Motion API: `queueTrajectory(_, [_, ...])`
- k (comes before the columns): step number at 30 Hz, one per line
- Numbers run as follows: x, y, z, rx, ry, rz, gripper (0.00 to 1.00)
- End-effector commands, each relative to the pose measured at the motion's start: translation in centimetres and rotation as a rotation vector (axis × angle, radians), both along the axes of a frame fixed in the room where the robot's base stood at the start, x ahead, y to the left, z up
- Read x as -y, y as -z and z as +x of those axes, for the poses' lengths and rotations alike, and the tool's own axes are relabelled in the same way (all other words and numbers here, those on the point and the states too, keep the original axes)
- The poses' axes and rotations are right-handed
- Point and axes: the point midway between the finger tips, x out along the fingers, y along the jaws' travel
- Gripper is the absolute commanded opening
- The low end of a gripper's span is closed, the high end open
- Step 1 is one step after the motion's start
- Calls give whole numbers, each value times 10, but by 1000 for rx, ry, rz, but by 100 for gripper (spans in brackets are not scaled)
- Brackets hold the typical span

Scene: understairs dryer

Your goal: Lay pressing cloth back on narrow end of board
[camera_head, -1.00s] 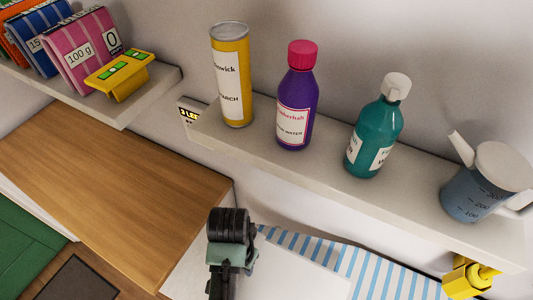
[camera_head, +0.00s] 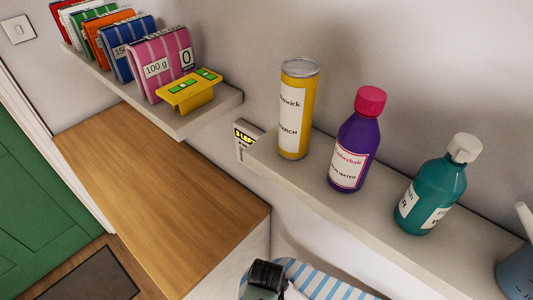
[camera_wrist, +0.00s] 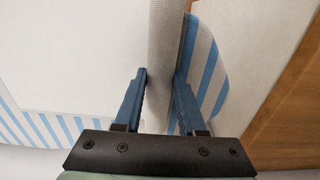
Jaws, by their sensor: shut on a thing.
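The ironing board (camera_wrist: 209,65) has a blue-and-white striped cover, and its rounded narrow end shows at the right of the wrist view. It also shows at the bottom of the head view (camera_head: 318,282). The pressing cloth (camera_wrist: 75,55) is a plain white sheet over the stripes at left. A greyish, textured upright fold, apparently its edge, stands between the two blue fingers of my gripper (camera_wrist: 160,85). My gripper is shut on this fold. In the head view only the dark top of my wrist shows at the bottom edge; the fingers and most of the cloth are out of frame.
A wall shelf (camera_head: 330,190) above the board holds a yellow starch tin (camera_head: 299,110), a purple bottle (camera_head: 355,140), a teal bottle (camera_head: 433,190) and part of a blue jug (camera_head: 518,270). A wooden top (camera_head: 170,195) lies left, clear. Another shelf holds several packets.

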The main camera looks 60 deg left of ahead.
Motion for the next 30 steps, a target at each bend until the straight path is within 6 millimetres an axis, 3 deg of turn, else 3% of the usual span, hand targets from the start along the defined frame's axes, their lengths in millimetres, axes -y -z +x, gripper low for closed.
queueTrajectory(5, [0, 3, 0, 0, 1, 0, 0])
queueTrajectory(6, [0, 2, 0, 0, 0, 0, 47])
queueTrajectory(10, [0, 2, 0, 0, 0, 0, 69])
queueTrajectory(22, [0, -6, 1, 1, 1, 1, 69])
queueTrajectory(30, [-1, -53, 1, 4, 2, 4, 69])
